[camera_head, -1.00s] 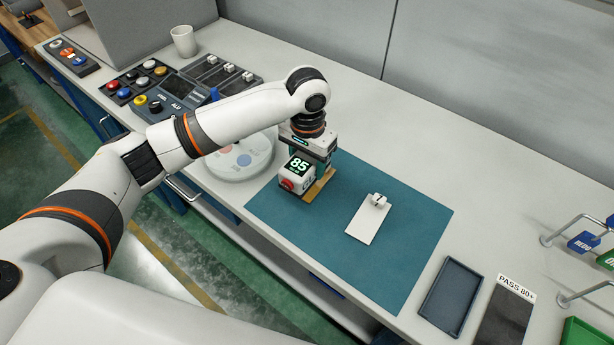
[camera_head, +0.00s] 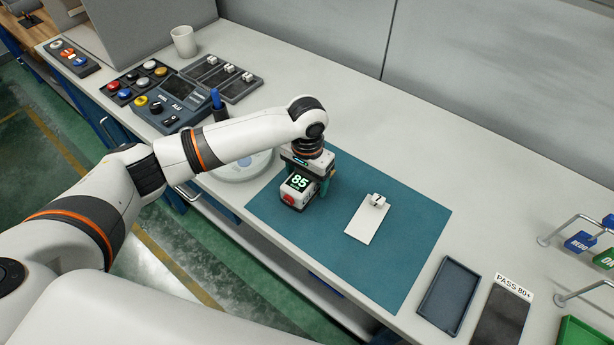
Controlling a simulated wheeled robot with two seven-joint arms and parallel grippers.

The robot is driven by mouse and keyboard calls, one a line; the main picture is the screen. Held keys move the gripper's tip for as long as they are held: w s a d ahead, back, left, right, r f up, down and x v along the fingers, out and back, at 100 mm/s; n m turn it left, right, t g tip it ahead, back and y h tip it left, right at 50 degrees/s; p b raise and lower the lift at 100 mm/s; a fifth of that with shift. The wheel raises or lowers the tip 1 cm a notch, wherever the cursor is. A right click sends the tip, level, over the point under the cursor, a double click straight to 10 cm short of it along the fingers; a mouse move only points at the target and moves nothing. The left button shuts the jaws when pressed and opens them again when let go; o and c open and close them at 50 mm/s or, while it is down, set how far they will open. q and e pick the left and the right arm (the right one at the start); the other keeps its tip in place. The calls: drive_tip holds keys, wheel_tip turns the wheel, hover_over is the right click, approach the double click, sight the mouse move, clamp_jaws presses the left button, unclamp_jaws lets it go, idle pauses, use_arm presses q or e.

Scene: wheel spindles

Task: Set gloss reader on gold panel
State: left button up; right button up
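The gloss reader (camera_head: 298,189) is a small white box with a dark display reading 85 in green and a red button on its side. It is at the left part of the teal mat (camera_head: 395,240). My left gripper (camera_head: 313,181) comes down from above with its fingers around the reader and is shut on it. The gold panel cannot be seen now; the reader and gripper cover the place where it showed before. Whether the reader touches it is hidden. My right gripper is not in view.
A white panel (camera_head: 366,224) with a small clip lies on the mat. A dark tray (camera_head: 449,295) and a PASS 80+ plate (camera_head: 503,315) lie to the right. A round pale dish (camera_head: 241,165), a button console (camera_head: 168,100) and a cup (camera_head: 184,42) stand left.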

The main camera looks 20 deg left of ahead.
use_arm(q)
wheel_tip(320, 180, up, 12)
drive_tip(key=b, duration=0.2)
drive_tip(key=shift+r, duration=0.2)
drive_tip(key=shift+f, duration=0.1)
idle(0.6)
